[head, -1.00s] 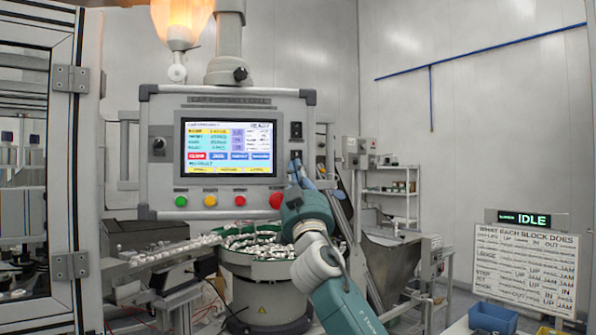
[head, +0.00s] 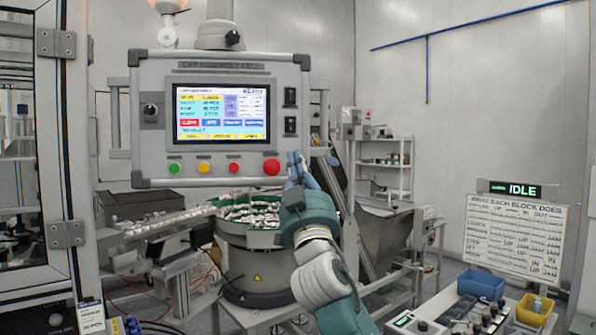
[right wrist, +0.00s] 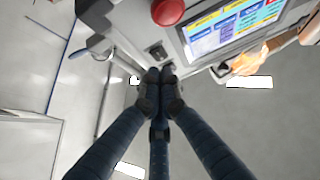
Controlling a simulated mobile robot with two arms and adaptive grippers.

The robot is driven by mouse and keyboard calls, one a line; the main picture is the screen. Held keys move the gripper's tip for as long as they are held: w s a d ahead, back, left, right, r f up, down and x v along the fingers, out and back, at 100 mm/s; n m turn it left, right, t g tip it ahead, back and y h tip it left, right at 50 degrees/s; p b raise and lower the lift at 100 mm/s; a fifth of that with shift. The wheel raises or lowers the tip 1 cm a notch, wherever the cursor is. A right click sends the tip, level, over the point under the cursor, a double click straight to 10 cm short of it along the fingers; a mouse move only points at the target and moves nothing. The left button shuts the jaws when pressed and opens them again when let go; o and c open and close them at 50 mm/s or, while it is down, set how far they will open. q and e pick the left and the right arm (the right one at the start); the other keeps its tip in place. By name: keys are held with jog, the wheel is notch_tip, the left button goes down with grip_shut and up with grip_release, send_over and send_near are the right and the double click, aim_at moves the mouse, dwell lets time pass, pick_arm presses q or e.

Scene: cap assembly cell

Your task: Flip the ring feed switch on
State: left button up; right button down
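The control panel (head: 155,80) of the cap assembly cell hangs at the centre of the head view. Two dark rocker switches sit on its right side, an upper switch (head: 290,96) and a lower switch (head: 290,125). Their labels and positions are too small to read, so I cannot tell which is the ring feed switch. My right gripper (head: 296,160) is just below the lower switch, beside the red button (head: 271,167). In the right wrist view its fingertips (right wrist: 160,76) are together and empty, with a dark switch (right wrist: 157,53) just beyond. My left gripper is not in view.
A bowl feeder (head: 250,240) stands below the panel with a loaded chute (head: 165,225) to its left. A cell door frame (head: 75,150) is at the left. A sign reads IDLE (head: 522,190). Blue (head: 481,284) and yellow (head: 533,310) bins stand lower right.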

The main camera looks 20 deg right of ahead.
jog(key=v, duration=0.2)
jog(key=shift+s+f, duration=0.25)
jog(key=shift+s, duration=0.05)
